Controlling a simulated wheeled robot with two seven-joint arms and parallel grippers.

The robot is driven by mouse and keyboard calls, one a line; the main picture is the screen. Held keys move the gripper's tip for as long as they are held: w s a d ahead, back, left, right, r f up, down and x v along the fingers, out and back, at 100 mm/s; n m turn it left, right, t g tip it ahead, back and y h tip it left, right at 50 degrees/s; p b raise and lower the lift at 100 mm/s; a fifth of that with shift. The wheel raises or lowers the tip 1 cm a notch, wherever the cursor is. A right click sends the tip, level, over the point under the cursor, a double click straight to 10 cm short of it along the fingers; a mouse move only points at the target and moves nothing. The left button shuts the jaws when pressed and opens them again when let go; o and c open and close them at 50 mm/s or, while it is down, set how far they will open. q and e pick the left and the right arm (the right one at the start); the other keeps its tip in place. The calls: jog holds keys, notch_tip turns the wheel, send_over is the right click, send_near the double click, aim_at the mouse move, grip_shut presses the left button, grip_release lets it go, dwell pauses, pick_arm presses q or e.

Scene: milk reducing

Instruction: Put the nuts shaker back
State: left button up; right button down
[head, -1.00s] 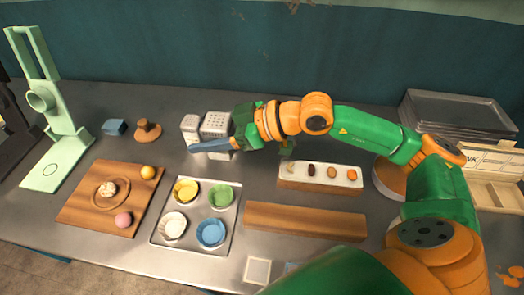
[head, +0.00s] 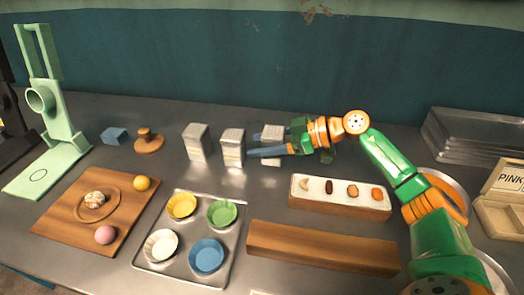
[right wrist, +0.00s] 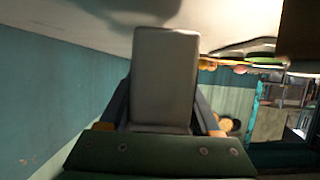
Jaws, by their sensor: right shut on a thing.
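My right gripper (head: 262,144) reaches in from the right and is shut on a pale grey box-shaped shaker (head: 271,131). The fingers cross the shaker's middle, and its lower end shows below them close to the counter; I cannot tell if it touches. In the right wrist view the shaker (right wrist: 165,75) is a plain grey block between the two fingers (right wrist: 160,112). Two similar shakers stand upright to its left, one near (head: 232,148) and one farther left (head: 196,143). I cannot read which holds nuts. My left gripper is not in view.
A wooden block with nut samples (head: 340,208) and a long wooden block (head: 322,250) lie in front. A tray (head: 150,252) holds coloured cups. A wooden board (head: 65,222) and green stand (head: 62,150) are left. Stacked metal trays (head: 470,122) stand right.

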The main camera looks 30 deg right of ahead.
jog(key=shift+f, duration=0.95)
jog(key=shift+c, duration=0.5)
grip_release()
jog(key=shift+f, duration=0.1)
jog(key=b+v, duration=0.2)
jog(key=v, duration=0.9)
jog(key=shift+s+d+b, duration=0.2)
jog(key=shift+s+b, duration=0.05)
jog(key=shift+b, duration=0.1)
jog(key=shift+s+d+r, duration=0.1)
jog(key=shift+d+r, duration=0.05)
jog(key=shift+r, duration=0.15)
